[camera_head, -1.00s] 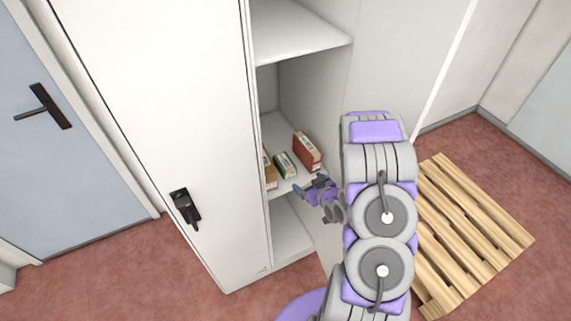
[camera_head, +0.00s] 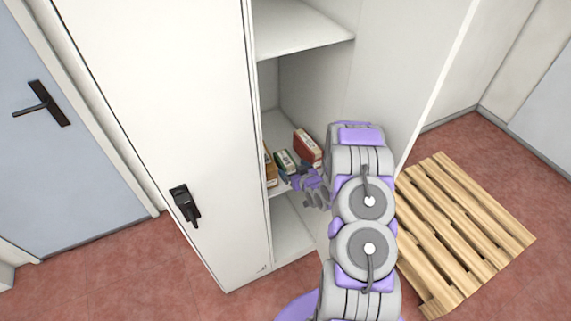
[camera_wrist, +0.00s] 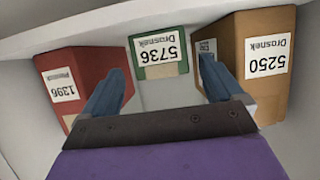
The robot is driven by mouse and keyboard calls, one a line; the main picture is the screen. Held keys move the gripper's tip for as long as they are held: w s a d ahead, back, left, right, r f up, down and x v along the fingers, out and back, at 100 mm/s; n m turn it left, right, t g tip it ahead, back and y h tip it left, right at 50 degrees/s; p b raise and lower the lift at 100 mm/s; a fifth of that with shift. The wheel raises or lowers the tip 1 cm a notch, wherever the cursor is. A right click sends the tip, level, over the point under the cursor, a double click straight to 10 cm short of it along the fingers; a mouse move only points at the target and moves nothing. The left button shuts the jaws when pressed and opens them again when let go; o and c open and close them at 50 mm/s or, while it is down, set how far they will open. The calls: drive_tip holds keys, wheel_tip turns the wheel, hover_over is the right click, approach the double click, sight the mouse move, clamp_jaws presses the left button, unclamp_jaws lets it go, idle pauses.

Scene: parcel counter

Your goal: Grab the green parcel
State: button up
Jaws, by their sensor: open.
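The green parcel (camera_head: 286,158) stands on a middle shelf of the open cabinet, between a red parcel (camera_head: 307,146) and a brown parcel (camera_head: 270,166). In the wrist view the green parcel (camera_wrist: 160,70) carries a white label reading 5736 and lies beyond my fingers. My gripper (camera_head: 291,181) is at the shelf front, close to the green parcel. In the wrist view my gripper (camera_wrist: 162,85) is open, its two blue fingers on either side of the green parcel's line, with nothing between them.
In the wrist view the red parcel (camera_wrist: 85,80) is beside the left finger and the brown parcel (camera_wrist: 258,65) is close to the right finger. A shelf (camera_head: 290,38) is above.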

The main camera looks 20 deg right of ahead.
sight(287, 162)
drive_tip(key=shift+r+b+x, duration=0.2)
drive_tip(key=shift+b+x, duration=0.1)
drive_tip(key=shift+x, duration=1.15)
drive_tip(key=shift+r+b+x, duration=0.2)
drive_tip(key=shift+b+x, duration=0.05)
drive_tip(key=shift+x, duration=1.2)
drive_tip(key=shift+w+a, duration=0.1)
drive_tip(key=shift+w, duration=0.05)
drive_tip(key=shift+c, duration=0.4)
drive_tip(key=c, duration=1.1)
